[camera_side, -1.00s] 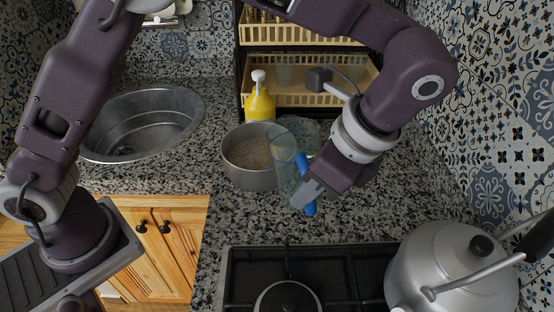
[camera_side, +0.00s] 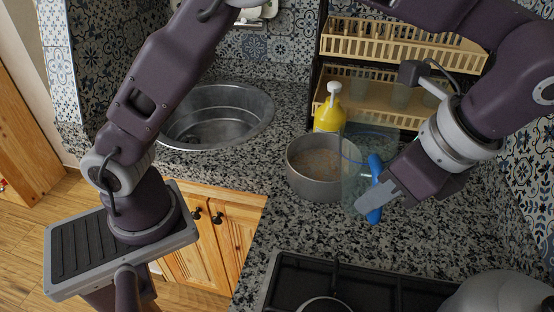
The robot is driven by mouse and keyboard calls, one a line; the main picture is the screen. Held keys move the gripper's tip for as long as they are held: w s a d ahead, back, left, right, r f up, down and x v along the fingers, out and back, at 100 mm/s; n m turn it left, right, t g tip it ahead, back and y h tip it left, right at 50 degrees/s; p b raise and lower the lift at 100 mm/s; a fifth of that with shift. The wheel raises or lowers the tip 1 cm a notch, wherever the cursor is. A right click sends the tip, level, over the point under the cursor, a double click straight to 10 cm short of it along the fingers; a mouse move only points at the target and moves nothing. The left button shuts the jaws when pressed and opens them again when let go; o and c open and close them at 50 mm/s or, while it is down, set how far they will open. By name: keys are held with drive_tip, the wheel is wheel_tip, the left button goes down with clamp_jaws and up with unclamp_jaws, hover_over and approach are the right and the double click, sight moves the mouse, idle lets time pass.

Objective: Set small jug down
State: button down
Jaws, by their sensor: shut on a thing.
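The small jug (camera_side: 355,180) is a clear, see-through vessel with a blue handle (camera_side: 375,172). It stands close to upright, just right of the metal pot, and partly overlaps the pot's right edge in this view. My gripper (camera_side: 382,197) is shut on the blue handle from the right. The handle shows above and below the fingers. I cannot tell whether the jug's bottom touches the granite counter (camera_side: 290,225) or hangs a little above it.
A metal pot (camera_side: 312,186) with brownish contents stands left of the jug. A yellow bottle (camera_side: 328,117) and a rack (camera_side: 400,45) with glasses are behind. The black stove (camera_side: 350,280) and a kettle (camera_side: 500,294) are in front. A sink (camera_side: 215,115) lies left.

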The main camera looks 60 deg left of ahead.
sight(355, 127)
wheel_tip(355, 127, up, 5)
drive_tip(key=shift+f, duration=0.15)
drive_tip(key=w+a+n+g, duration=0.1)
drive_tip(key=a+n, duration=0.2)
drive_tip(key=w+a+n+g+h, duration=0.1)
drive_tip(key=w+a+n, duration=0.1)
drive_tip(key=a+n, duration=0.1)
drive_tip(key=w+a+f+n+g+h, duration=0.1)
drive_tip(key=a+n, duration=0.2)
drive_tip(key=a, duration=0.1)
drive_tip(key=shift+w+a+f, duration=0.1)
drive_tip(key=shift+w+a, duration=0.05)
drive_tip(key=shift+w, duration=0.2)
drive_tip(key=a+r+n+t+h, duration=0.1)
drive_tip(key=a+n+t+h, duration=0.7)
drive_tip(key=a+n, duration=2.25)
drive_tip(key=shift+m+g+h, duration=0.4)
drive_tip(key=shift+m, duration=0.15)
drive_tip(key=f, duration=0.5)
drive_tip(key=a+f, duration=0.1)
drive_tip(key=f, duration=0.4)
drive_tip(key=a+f, duration=0.1)
drive_tip(key=f, duration=0.4)
drive_tip(key=shift+s+a, duration=0.1)
drive_tip(key=shift+s, duration=0.25)
drive_tip(key=shift+f, duration=0.1)
